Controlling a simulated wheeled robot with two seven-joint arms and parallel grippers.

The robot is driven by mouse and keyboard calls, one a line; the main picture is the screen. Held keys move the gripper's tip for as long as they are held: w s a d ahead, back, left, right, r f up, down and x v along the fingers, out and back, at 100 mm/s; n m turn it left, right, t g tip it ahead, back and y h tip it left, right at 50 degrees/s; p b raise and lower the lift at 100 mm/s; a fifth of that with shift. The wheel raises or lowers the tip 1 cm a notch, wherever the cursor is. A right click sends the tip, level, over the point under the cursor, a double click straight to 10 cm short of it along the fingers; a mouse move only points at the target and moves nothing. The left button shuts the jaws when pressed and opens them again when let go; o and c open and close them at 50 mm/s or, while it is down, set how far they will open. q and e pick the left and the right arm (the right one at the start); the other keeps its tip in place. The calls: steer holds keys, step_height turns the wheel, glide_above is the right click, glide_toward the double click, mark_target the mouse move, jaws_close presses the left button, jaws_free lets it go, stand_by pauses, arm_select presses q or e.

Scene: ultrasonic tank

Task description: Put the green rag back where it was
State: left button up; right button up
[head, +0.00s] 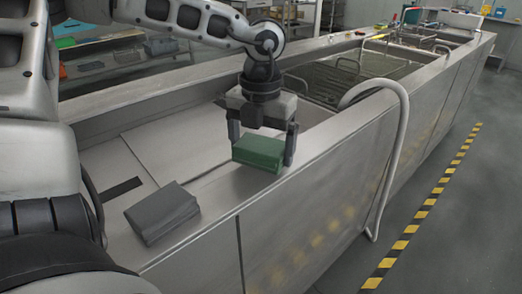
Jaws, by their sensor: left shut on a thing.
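The green rag (259,153) is a folded, block-shaped cloth at the near rim of the metal tank (335,150). My left gripper (262,147) points down over it and is shut on it, with one finger at each end. The rag is level; I cannot tell whether its underside touches the rim or is slightly above it. My right gripper is not in view.
A grey folded rag (162,212) lies on the near rim to the left. A pale hose (401,150) hangs over the tank's side to the right. Wire baskets (345,72) sit in the tank farther back. The rim between the two rags is clear.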

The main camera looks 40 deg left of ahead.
mark_target(261, 144)
arm_select(q)
steer(key=shift+f, duration=0.7)
steer(key=shift+f, duration=0.15)
steer(key=o, duration=0.6)
step_height(261, 144, up, 12)
steer(key=shift+r+p, duration=0.2)
steer(key=shift+p, duration=0.35)
